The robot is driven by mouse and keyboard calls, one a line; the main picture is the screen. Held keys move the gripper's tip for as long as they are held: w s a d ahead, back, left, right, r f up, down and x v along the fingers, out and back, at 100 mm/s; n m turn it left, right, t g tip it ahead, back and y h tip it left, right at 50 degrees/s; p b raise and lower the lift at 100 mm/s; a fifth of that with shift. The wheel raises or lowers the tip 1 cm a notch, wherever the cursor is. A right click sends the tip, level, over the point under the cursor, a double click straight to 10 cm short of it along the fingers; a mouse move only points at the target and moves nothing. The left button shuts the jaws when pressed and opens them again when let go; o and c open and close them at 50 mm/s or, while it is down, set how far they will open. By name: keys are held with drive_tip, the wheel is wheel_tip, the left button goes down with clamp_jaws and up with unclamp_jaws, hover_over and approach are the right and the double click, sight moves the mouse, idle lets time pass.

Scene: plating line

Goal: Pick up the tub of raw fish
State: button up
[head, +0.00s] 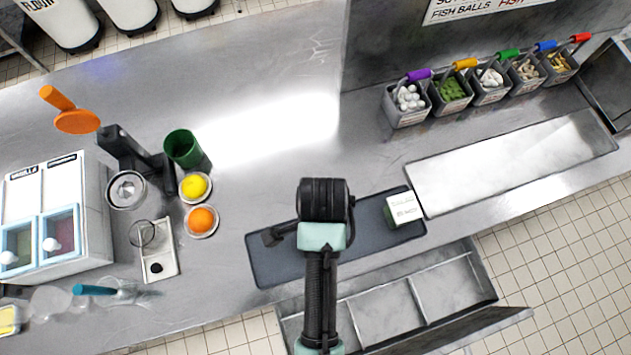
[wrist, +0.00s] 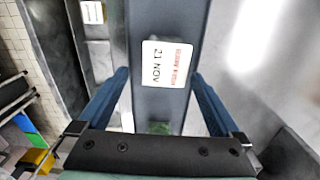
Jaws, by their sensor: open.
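A small tub with a white labelled top and a dark green side (head: 405,207) stands at the right end of the dark tray (head: 285,265); its lettering is too small to read surely. My gripper shows between its blue fingers in the wrist view (wrist: 160,76), open and empty. In that view a white label (wrist: 166,64) with red print and "21 NOV" lies between the fingers, over a dark blue-grey strip. I cannot tell if it is the same tub, or whether the fingers touch anything. In the head view my arm hides the fingers.
An open drawer (head: 385,312) with compartments is at the counter's front edge. Several grey bins with coloured handles, one with white balls (head: 408,100), stand at the back right. A pale inset panel (head: 510,165) is right of the tub. A green cup (head: 183,150) stands left.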

drive_tip(key=shift+w+a+f+p, duration=0.1)
drive_tip(key=shift+a+f+p, duration=0.1)
drive_tip(key=shift+f, duration=0.8)
drive_tip(key=shift+w+a+f+p, duration=0.1)
drive_tip(key=shift+f+p, duration=0.15)
drive_tip(key=shift+f, duration=0.7)
drive_tip(key=shift+a+f+p, duration=0.15)
drive_tip(key=shift+f+p, duration=0.05)
drive_tip(key=shift+f, duration=0.8)
drive_tip(key=c, duration=1.4)
